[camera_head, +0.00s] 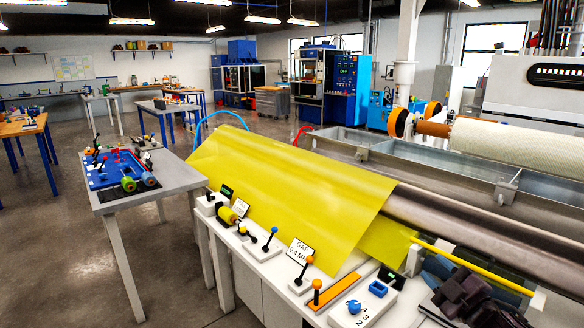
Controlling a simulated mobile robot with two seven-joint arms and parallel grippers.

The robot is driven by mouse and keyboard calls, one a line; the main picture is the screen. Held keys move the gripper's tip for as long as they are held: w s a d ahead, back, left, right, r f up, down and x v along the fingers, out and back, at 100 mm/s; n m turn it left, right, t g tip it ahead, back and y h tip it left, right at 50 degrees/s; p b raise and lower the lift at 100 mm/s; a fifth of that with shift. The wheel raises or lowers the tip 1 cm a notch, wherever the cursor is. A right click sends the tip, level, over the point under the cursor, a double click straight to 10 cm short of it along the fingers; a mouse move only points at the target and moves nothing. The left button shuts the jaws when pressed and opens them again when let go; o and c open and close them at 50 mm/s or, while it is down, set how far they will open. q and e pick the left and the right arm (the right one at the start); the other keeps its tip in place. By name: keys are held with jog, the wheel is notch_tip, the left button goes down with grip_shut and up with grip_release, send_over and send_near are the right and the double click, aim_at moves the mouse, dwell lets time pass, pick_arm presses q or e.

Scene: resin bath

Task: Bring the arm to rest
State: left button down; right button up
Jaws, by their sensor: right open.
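My right gripper (462,292) is at the lower right corner of the head view, dark and partly cut off by the bottom edge. It is open, and I see nothing held in it. It is at the right end of the white control bench (262,268), beside a white dial panel (366,306) with a blue knob. I cannot tell whether it touches anything there. My left gripper is out of view.
A yellow sheet (290,195) drapes over the machine beside several levers, including an orange-knobbed one (316,284). A yellow rod (470,270) and a steel roller (450,225) run close behind my right gripper. A side table (180,178) stands left, with open floor beyond.

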jog(key=s+a+f+m+g+h+b, duration=0.1)
jog(key=s+f+m, duration=0.5)
jog(key=s+f, duration=0.8)
jog(key=s+a+f+m+g+h+b, duration=0.2)
jog(key=s+f+m+g, duration=0.4)
jog(key=s+f, duration=0.9)
notch_tip(320, 180, down, 2)
jog(key=m+h+b, duration=0.1)
jog(key=h, duration=0.1)
jog(key=shift+a+h, duration=0.3)
jog(key=shift+h, duration=0.1)
